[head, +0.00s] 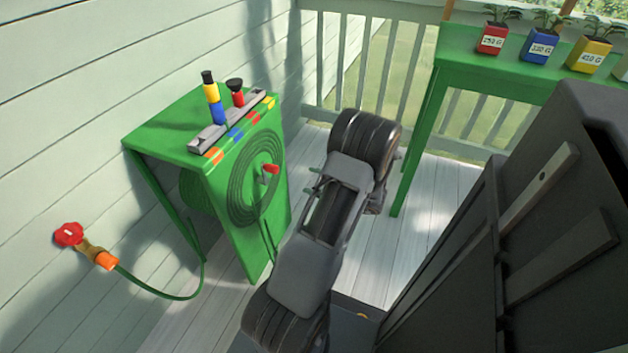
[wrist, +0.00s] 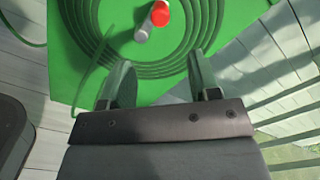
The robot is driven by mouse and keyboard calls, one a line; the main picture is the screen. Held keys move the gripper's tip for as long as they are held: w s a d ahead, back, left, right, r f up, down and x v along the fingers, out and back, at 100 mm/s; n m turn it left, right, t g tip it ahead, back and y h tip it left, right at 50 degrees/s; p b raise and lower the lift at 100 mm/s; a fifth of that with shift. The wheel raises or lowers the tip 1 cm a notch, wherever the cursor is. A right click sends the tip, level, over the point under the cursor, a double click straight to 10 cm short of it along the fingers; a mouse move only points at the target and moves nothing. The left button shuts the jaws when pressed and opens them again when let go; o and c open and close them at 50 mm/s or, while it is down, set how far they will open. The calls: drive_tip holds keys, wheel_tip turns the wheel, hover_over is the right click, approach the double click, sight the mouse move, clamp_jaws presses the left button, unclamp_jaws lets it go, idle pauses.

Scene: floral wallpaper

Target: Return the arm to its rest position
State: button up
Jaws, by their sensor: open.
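My gripper (wrist: 160,62) shows in the wrist view with its two fingers apart and nothing between them. It faces the green side panel (wrist: 72,58) of a stand, where a hose is coiled around a grey peg with a red end (wrist: 160,14). The peg appears beyond the fingertips, with no visible contact. In the head view, my arm (head: 312,260) rises from the bottom middle and bends at the top. The gripper there is mostly hidden behind the arm link, to the right of the green stand (head: 165,130).
A red-handled tap (head: 68,234) is at the left wall. A green table (head: 465,48) carries several potted plants. Railing (head: 340,50) closes the back.

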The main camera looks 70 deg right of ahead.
drive_tip(key=shift+s, duration=0.15)
idle(0.5)
drive_tip(key=w+a+r+n+g+y+p, duration=0.4)
drive_tip(key=w+a+r+n+g+p, duration=0.3)
drive_tip(key=a+r, duration=0.35)
drive_tip(key=w+a+r+n+g+y+p, duration=0.55)
drive_tip(key=w+a+r+p, duration=0.25)
drive_tip(key=a+r, duration=0.25)
drive_tip(key=s+a+r+n+g+h+p, duration=0.1)
drive_tip(key=a+r+n+h+p, duration=0.4)
drive_tip(key=r, duration=0.7)
drive_tip(key=s+a+r+n+g+h+p, duration=0.1)
drive_tip(key=a+r+n+h+p, duration=0.3)
drive_tip(key=a+r+n+p, duration=0.5)
drive_tip(key=a+r+p, duration=0.3)
drive_tip(key=shift+a+h+p, duration=0.25)
drive_tip(key=shift+h+p, duration=0.1)
drive_tip(key=shift+p, duration=0.05)
drive_tip(key=shift+s+a+r+n, duration=0.1)
drive_tip(key=shift+a+r+n, duration=0.05)
drive_tip(key=shift+r+n, duration=0.1)
